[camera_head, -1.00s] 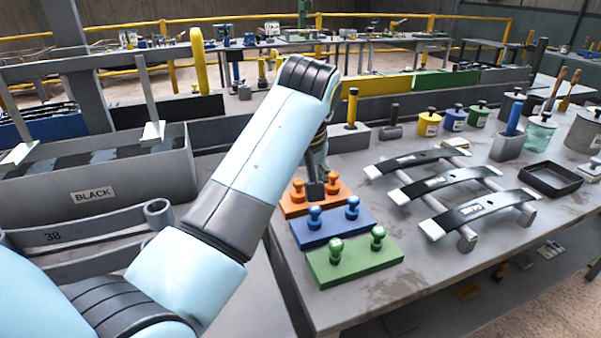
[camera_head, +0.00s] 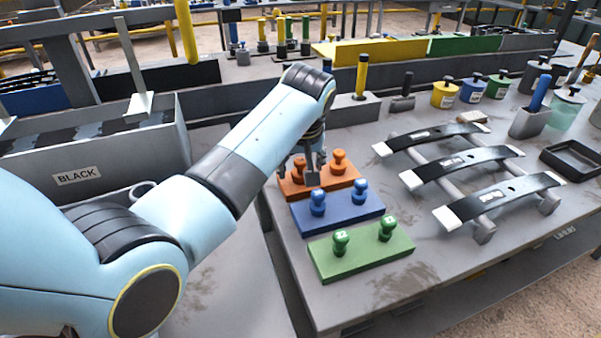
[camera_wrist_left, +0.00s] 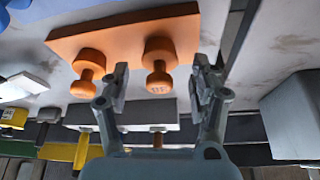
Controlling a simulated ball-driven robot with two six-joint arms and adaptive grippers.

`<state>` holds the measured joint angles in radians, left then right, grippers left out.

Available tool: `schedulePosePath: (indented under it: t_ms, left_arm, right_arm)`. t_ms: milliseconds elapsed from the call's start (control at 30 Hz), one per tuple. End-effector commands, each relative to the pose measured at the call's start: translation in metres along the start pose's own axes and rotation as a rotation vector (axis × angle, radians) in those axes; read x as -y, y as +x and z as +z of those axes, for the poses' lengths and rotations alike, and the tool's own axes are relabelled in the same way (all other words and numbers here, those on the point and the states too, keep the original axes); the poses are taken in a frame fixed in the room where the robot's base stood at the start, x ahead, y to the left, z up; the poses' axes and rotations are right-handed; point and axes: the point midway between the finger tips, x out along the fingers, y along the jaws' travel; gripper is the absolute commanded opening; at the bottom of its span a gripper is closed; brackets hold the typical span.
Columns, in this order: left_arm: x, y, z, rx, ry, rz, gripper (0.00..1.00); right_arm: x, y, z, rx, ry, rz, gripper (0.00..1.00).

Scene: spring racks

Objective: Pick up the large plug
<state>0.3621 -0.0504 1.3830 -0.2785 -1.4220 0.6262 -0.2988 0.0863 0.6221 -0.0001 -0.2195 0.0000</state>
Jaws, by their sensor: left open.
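The plugs stand upright in pairs on three coloured blocks; none is plainly marked large. The orange block (camera_head: 331,188) carries a left orange plug (camera_head: 299,167) and a right orange plug (camera_head: 339,161). The blue plugs (camera_head: 318,203) and green plugs (camera_head: 341,243) stand nearer on their own blocks. My left gripper (camera_head: 313,172) is at the orange block, close to its left plug. In the left wrist view my left gripper (camera_wrist_left: 160,80) is open, and a labelled orange plug (camera_wrist_left: 159,62) shows between its fingers, with no clear contact. My right gripper is out of view.
Black curved springs on a rack (camera_head: 463,172) lie right of the blocks. A yellow-handled tool in a grey holder (camera_head: 358,108) stands just behind the orange block. A grey bin labelled BLACK (camera_head: 100,165) is at left. The front table top (camera_head: 440,275) is clear.

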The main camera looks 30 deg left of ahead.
Motion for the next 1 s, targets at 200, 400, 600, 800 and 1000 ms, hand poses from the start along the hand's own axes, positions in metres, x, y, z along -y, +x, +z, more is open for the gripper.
schedulePosePath:
  t_ms: [200,400,600,800,1000]
  left_arm:
    - [-0.001,0.019,0.000,0.000,-0.001,0.002,0.62]
    - [-0.001,0.019,0.000,0.000,-0.001,0.002,0.60]
    - [-0.001,0.019,0.000,0.000,-0.001,0.001,0.34]
    - [-0.001,0.019,0.000,0.000,-0.001,0.001,0.13]
    - [-0.001,0.018,0.000,0.000,-0.001,0.001,0.13]
  right_arm:
    - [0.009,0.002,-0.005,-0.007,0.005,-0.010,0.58]
    - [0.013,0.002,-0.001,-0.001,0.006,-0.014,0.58]
    - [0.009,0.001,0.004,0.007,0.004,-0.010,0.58]
    - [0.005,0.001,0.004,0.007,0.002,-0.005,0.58]
    - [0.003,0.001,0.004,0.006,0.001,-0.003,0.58]
